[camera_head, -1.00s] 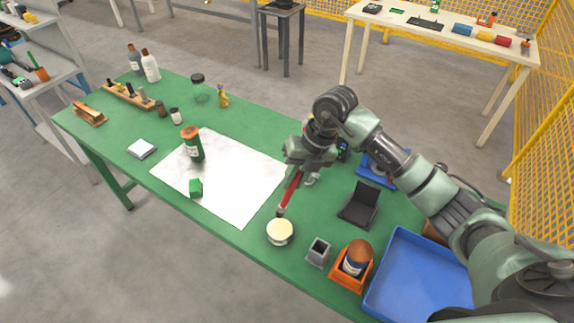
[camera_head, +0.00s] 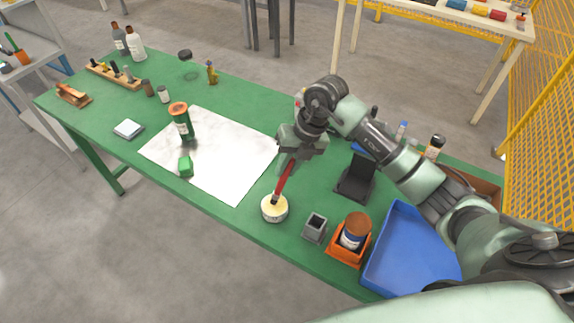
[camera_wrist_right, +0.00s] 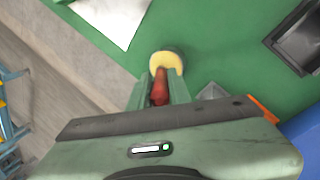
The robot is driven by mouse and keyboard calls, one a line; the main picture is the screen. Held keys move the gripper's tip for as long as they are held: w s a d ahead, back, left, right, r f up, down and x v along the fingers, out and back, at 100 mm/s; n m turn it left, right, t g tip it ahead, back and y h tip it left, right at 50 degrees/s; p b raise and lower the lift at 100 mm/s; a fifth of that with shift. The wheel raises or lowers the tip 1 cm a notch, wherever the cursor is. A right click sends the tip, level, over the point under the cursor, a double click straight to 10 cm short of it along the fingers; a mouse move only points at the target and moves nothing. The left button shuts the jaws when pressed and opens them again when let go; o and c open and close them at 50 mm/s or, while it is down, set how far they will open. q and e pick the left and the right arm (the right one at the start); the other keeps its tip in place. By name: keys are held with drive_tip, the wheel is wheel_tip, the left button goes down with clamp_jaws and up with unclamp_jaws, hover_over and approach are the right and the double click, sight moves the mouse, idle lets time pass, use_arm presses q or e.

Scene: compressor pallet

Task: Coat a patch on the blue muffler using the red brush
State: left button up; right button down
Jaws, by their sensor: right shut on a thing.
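The red brush (camera_head: 283,182) is held in my right gripper (camera_head: 291,158), which is shut on its handle. It points down, tilted, with its dark tip at the pale yellow content of a small round tin (camera_head: 274,212). In the right wrist view the red handle (camera_wrist_right: 160,88) lies between the fingers, and the tin (camera_wrist_right: 168,60) is just beyond it. I cannot tell how deep the bristles are. A blue cylinder (camera_head: 457,5), possibly the blue muffler, lies on the far pale table, cut by the top edge. My left gripper is not in view.
On the green table (camera_head: 225,220), a grey square cup (camera_head: 314,228), an orange holder with a jar (camera_head: 349,250) and a blue tray (camera_head: 412,255) stand right of the tin.

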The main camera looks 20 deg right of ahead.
drive_tip(key=shift+f+b, duration=0.5)
drive_tip(key=shift+f, duration=0.15)
idle(1.8)
drive_tip(key=shift+r+p, duration=2.5)
drive_tip(key=shift+r, duration=1.1)
drive_tip(key=shift+a, duration=0.1)
